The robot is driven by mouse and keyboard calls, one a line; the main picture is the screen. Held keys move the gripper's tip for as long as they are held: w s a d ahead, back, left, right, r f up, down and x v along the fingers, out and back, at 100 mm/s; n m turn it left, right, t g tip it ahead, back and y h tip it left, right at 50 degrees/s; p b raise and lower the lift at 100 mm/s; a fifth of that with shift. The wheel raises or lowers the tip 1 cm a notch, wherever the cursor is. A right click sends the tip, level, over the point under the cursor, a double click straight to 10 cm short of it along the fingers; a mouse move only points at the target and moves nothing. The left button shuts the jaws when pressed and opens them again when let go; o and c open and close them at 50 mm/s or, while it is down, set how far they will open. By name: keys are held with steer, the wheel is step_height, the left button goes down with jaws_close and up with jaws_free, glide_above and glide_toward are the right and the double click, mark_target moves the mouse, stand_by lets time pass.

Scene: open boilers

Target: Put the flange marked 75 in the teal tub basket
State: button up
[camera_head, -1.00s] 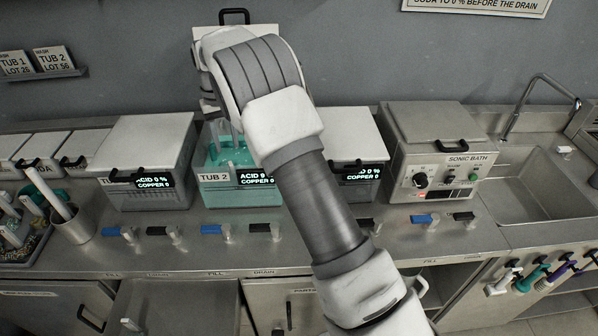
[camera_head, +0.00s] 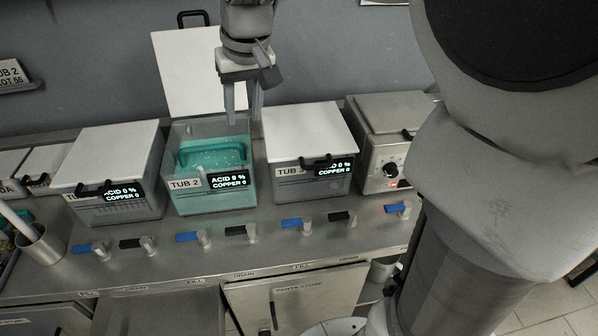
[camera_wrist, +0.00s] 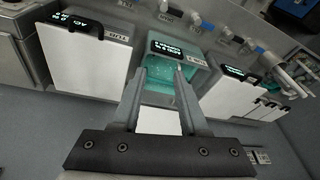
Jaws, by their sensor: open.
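The teal tub, labelled TUB 2 (camera_head: 215,198), stands open on the counter and holds teal liquid. A teal basket handle (camera_head: 190,154) shows inside it; the rest of the basket is hard to make out. My gripper (camera_head: 243,116) points down above the tub's back right corner, with its fingers apart and nothing between them. In the wrist view the gripper (camera_wrist: 161,70) is open with the tub (camera_wrist: 196,80) beyond and between its fingers. I cannot make out any flange, or a mark 75, in either view.
TUB 2's white lid (camera_head: 190,80) stands raised behind it. Lidded tubs stand to the left (camera_head: 115,155) and right (camera_head: 310,135), with the steel sonic bath (camera_head: 375,130) farther right. Blue and black valve handles line the counter front.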

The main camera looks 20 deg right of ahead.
steer(key=s+d+f+t, duration=0.1)
steer(key=s+d, duration=0.1)
steer(key=s, duration=0.7)
steer(key=s+d+f+t, duration=0.1)
steer(key=s+d, duration=0.1)
steer(key=s, duration=0.8)
steer(key=shift+s+d+f+m+t+h, duration=0.2)
steer(key=shift+f+m+t+h, duration=0.1)
steer(key=shift+m+t+h, duration=0.1)
steer(key=shift+a, duration=0.15)
